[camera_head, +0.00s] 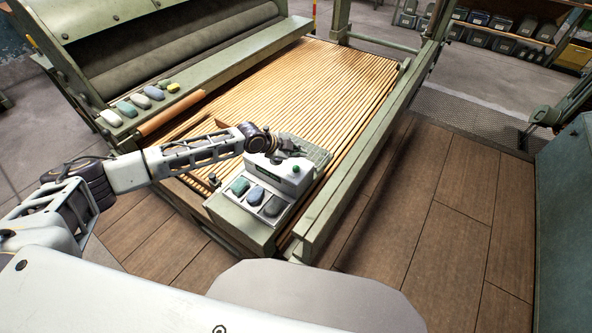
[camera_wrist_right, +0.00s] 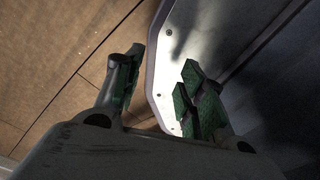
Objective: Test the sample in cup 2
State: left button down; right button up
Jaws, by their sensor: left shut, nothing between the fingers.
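A white testing device (camera_head: 284,176) with a green round button stands on a pale green ledge. At its front is a tray with three cups: a green-grey lump lies in the left cup (camera_head: 240,187), a blue-grey one in the middle cup (camera_head: 255,195), and a grey one in the right cup (camera_head: 273,206). I cannot read any cup numbers. My left gripper (camera_head: 291,152) is shut and empty, over the device's top rear; I cannot tell whether it touches. My right gripper (camera_wrist_right: 162,92) shows only in the right wrist view, open and empty, with green finger pads.
A slatted wooden bed (camera_head: 320,85) lies behind the device, bounded by a green rail (camera_head: 365,130) on the right. More lumps (camera_head: 154,93) sit on a beam at the left. Plank floor (camera_head: 430,220) is clear. A white panel (camera_wrist_right: 190,30) is close to my right gripper.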

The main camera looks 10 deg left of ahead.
aim_at(297, 169)
pick_arm(q)
jog(key=shift+f+b, duration=0.4)
jog(key=shift+f, duration=0.3)
jog(key=shift+f+b, duration=0.6)
jog(key=shift+f, duration=0.7)
jog(key=shift+f+b, duration=0.2)
jog(key=shift+b, duration=0.15)
pick_arm(e)
jog(key=shift+w+d+f, duration=0.6)
jog(key=shift+d+f, duration=0.15)
jog(key=shift+d, duration=0.2)
jog(key=shift+w+d+f, duration=0.55)
jog(key=shift+d+f, duration=0.15)
jog(key=shift+d, duration=0.2)
jog(key=shift+s, duration=0.2)
pick_arm(q)
jog(key=shift+f, duration=0.1)
pick_arm(e)
jog(key=shift+w, duration=0.25)
pick_arm(q)
jog(key=shift+f, duration=0.1)
pick_arm(e)
jog(key=shift+f, duration=0.1)
